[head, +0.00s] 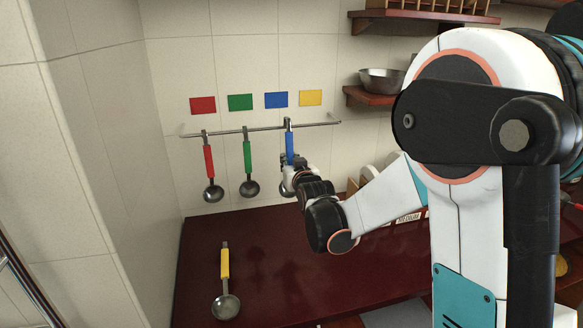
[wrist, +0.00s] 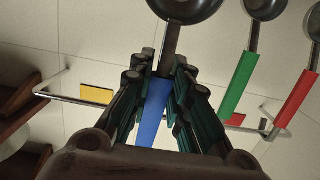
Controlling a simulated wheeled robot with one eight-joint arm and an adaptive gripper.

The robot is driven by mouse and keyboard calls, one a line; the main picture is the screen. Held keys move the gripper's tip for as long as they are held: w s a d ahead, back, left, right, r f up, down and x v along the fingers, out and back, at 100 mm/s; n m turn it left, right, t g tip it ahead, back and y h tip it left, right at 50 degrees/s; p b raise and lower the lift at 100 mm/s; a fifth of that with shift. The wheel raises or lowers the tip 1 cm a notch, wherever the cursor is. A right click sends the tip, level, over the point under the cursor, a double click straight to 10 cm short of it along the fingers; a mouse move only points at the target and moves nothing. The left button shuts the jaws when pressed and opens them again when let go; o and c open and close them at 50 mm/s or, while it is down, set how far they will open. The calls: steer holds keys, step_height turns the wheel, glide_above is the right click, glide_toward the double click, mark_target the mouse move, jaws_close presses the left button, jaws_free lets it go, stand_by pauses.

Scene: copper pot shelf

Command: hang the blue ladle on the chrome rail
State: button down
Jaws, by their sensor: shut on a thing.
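The blue ladle (head: 289,143) is upright at the chrome rail (head: 262,129), under the blue card (head: 276,100), with its top end at the rail. My gripper (head: 290,163) is shut on its blue handle, and its bowl is partly hidden behind the gripper. In the wrist view the blue handle (wrist: 154,112) lies between my gripper's fingers (wrist: 160,85), and the rail (wrist: 100,101) runs behind them. I cannot tell whether the ladle's hook is over the rail.
A red ladle (head: 208,160) and a green ladle (head: 247,155) hang on the rail to the left. A yellow ladle (head: 225,265) lies on the dark red counter (head: 300,225). A metal bowl (head: 381,81) stands on a small shelf (head: 368,97) at right.

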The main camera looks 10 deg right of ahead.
steer(key=shift+w+f+b, duration=0.65)
steer(key=shift+w+f, duration=0.15)
steer(key=shift+w, duration=0.2)
steer(key=shift+w+f+b, duration=0.65)
steer(key=shift+w+f, duration=0.1)
steer(key=shift+w, duration=0.25)
steer(key=c, duration=1.4)
jaws_free()
steer(key=shift+c, duration=0.2)
